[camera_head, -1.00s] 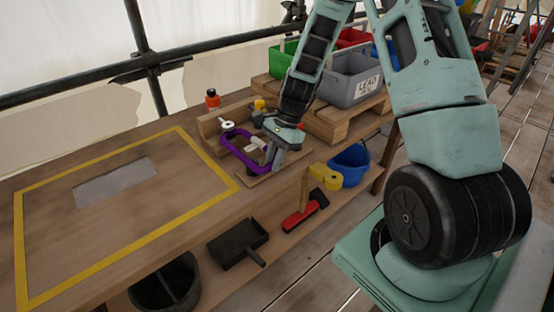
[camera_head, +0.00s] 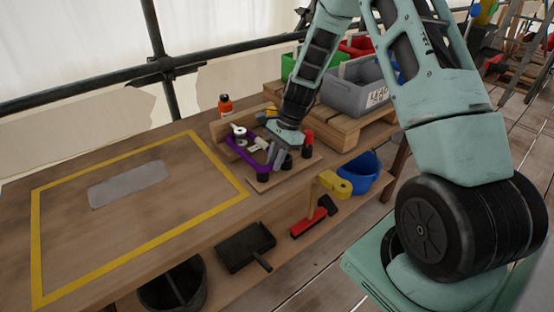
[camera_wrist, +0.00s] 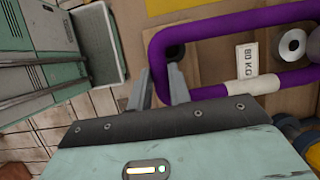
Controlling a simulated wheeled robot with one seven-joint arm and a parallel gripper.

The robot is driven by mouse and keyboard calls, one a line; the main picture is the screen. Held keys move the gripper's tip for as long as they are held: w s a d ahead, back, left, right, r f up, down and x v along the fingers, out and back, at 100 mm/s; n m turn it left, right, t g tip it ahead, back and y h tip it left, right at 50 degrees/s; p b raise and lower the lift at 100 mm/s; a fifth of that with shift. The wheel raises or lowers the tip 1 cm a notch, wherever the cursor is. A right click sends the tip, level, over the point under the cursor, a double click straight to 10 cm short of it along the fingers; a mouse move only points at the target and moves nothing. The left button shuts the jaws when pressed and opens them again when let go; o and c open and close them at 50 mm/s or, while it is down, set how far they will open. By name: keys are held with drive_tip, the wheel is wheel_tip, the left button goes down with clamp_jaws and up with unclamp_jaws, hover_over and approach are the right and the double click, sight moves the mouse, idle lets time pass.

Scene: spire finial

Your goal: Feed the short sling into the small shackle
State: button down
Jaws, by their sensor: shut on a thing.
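The short sling is a purple loop (camera_head: 240,157) with a white sleeve, on the small wooden board at the bench's right part. It fills the upper right of the wrist view (camera_wrist: 215,36). My gripper (camera_head: 277,156) is at the loop's near right end, fingers pointing down. In the wrist view its fingers (camera_wrist: 159,84) are at the loop's left corner, beside a dark round peg (camera_wrist: 175,51), and shut on the sling; the grip is partly hidden. A silver ring-shaped part (camera_wrist: 292,45) sits within the loop. I cannot clearly identify the small shackle.
A red-topped part (camera_head: 308,139) stands right of my gripper. A grey bin (camera_head: 357,88) stands on a pallet behind. An orange bottle (camera_head: 225,105) stands at the back. The yellow-framed area (camera_head: 200,208) is clear except for a grey plate (camera_head: 129,184). A blue helmet-like bowl (camera_head: 361,174) is below.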

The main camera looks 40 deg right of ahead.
drive_tip(key=c, duration=1.2)
unclamp_jaws()
drive_tip(key=v, duration=1.7)
drive_tip(key=shift+r+b, duration=0.25)
drive_tip(key=shift+b, duration=0.1)
drive_tip(key=shift+w, duration=0.1)
